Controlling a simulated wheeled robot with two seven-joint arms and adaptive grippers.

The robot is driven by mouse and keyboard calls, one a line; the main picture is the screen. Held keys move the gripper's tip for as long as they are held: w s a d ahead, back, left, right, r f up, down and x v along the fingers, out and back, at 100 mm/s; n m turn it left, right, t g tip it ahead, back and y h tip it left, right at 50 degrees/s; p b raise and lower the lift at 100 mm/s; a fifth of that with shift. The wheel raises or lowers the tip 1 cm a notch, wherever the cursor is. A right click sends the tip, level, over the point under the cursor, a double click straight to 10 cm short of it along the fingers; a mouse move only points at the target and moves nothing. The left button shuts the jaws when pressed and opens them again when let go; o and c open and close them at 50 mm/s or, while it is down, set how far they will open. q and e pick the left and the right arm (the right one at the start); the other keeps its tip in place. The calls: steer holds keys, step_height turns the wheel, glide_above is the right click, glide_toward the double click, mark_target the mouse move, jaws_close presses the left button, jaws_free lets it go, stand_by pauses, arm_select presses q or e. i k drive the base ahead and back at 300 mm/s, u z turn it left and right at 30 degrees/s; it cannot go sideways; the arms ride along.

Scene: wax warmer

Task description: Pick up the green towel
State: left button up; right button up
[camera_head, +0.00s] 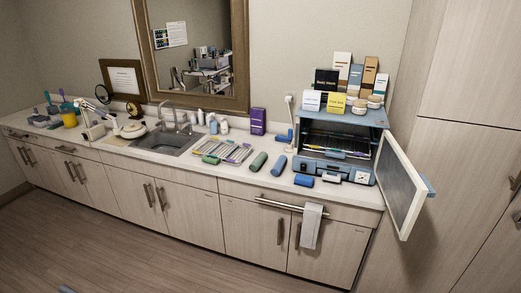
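A green rolled towel (258,161) lies on the white countertop (232,174), right of a tray of tools. A blue rolled towel (279,165) lies close to its right, and the two look apart. I see neither of my grippers clearly in the head view, and nothing is touching the green towel. A small blue-grey shape cut off at the bottom left edge is too little to identify.
A tool tray (222,151) is left of the towel. A blue-grey cabinet (343,133) stands right with its door (400,185) swung open over the counter edge. Another blue roll (304,180) lies before it. A grey towel (311,226) hangs on a drawer handle.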

mark_target(262, 157)
steer(key=i, duration=1.15)
steer(key=u, duration=1.4)
steer(key=i, duration=2)
steer(key=z, duration=0.8)
